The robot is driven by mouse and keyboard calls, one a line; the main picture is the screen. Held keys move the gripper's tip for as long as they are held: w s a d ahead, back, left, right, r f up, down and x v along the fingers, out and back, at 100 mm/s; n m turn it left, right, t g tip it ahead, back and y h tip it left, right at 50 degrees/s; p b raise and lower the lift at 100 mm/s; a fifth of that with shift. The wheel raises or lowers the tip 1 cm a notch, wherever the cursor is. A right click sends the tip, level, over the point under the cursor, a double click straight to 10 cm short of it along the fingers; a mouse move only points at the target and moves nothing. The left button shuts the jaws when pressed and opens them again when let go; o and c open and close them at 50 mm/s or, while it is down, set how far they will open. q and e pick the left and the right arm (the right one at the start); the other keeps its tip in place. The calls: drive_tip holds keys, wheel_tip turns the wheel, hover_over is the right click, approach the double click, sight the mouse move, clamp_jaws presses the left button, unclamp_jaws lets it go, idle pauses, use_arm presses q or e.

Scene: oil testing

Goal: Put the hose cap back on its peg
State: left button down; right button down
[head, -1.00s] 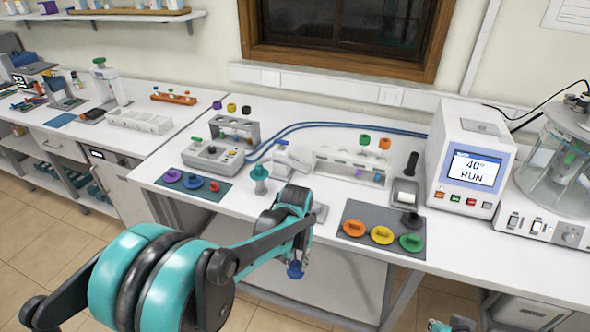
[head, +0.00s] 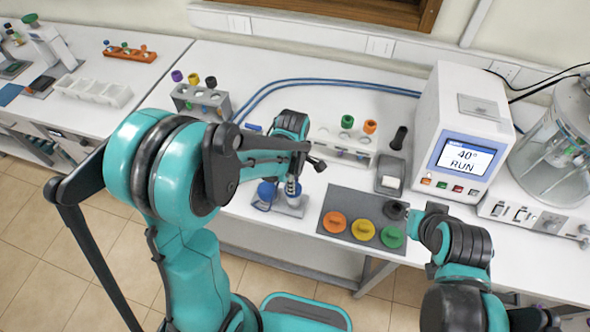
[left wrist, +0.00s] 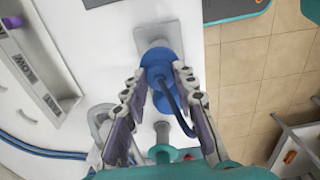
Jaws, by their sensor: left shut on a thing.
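My left gripper (head: 291,188) is shut on the blue hose cap (left wrist: 157,66), above the front edge of the bench. In the left wrist view the cap sits between the fingertips of my left gripper (left wrist: 160,85), with a thin blue loop running back from it. A pale grey square plate (left wrist: 150,36) lies right behind the cap; it also shows in the head view (head: 292,209). The peg itself is not clearly seen, and I cannot tell whether the cap touches it.
A grey mat (head: 347,197) with orange, yellow and green discs lies to the right. A white rack (head: 325,133) and the heater box (head: 463,100) stand behind. Blue hoses (head: 300,84) cross the bench.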

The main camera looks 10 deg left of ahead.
use_arm(q)
drive_tip(key=shift+f+b, duration=1.85)
drive_tip(key=shift+f, duration=0.9)
drive_tip(key=shift+f+b, duration=0.65)
drive_tip(key=shift+b, duration=0.2)
drive_tip(key=c, duration=1.5)
unclamp_jaws()
drive_tip(key=shift+r, duration=0.1)
drive_tip(key=shift+r+p, duration=4.05)
drive_tip(key=shift+r, duration=1.45)
